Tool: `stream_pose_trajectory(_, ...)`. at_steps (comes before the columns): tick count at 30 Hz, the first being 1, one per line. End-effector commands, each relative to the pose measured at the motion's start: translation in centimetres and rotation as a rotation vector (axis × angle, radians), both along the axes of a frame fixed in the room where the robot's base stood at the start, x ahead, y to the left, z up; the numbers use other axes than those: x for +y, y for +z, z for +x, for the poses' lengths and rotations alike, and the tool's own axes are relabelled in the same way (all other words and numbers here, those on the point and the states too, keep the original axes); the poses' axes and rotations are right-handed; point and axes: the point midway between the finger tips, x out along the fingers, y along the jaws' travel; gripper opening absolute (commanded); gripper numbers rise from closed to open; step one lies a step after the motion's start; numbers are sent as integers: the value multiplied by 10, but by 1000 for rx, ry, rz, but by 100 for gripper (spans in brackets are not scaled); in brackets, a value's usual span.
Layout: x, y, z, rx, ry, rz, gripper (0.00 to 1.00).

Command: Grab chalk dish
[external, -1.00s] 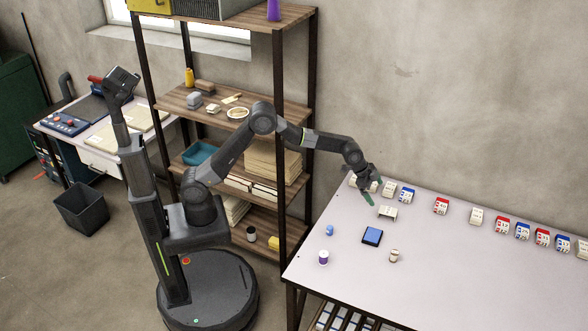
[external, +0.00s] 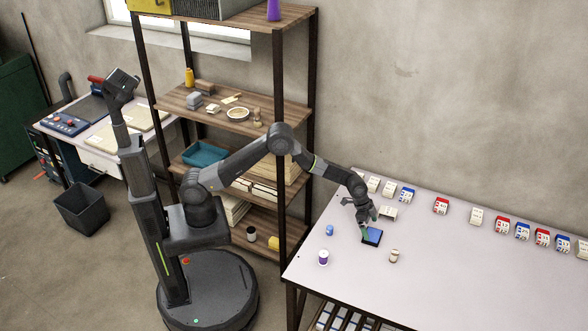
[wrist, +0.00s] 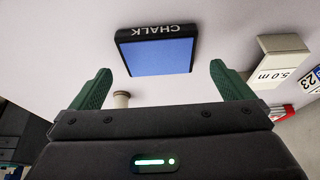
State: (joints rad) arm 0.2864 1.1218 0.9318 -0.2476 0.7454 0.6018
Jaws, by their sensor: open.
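The chalk dish is a flat, dark-rimmed square with a blue top (external: 373,236), lying on the pale table. In the wrist view the chalk dish (wrist: 160,56) shows the word CHALK, upside down, on its dark edge. My gripper (external: 366,231) is over the dish's left side in the external view, with green fingers pointing down. In the wrist view my gripper (wrist: 158,80) is open and empty, and the dish lies beyond the fingertips, between their lines. The exact height of the fingertips above the dish cannot be told.
A white block-like stand (external: 388,213) is close behind the dish. A small jar (external: 394,256), a purple-and-white cup (external: 323,257) and a blue item (external: 330,230) stand nearby. Several numbered blocks line the table's back edge. The table's right front (external: 470,285) is clear.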

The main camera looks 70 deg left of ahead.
Motion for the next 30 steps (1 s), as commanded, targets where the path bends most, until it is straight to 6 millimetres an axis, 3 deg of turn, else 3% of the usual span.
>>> stream_pose_trajectory(7,-10,-30,8,2,1,0,100)
stream_pose_trajectory(17,-12,-36,10,0,0,0,100)
stream_pose_trajectory(24,-12,-36,10,1,0,1,56)
stream_pose_trajectory(30,-12,-35,10,-1,0,-1,56)
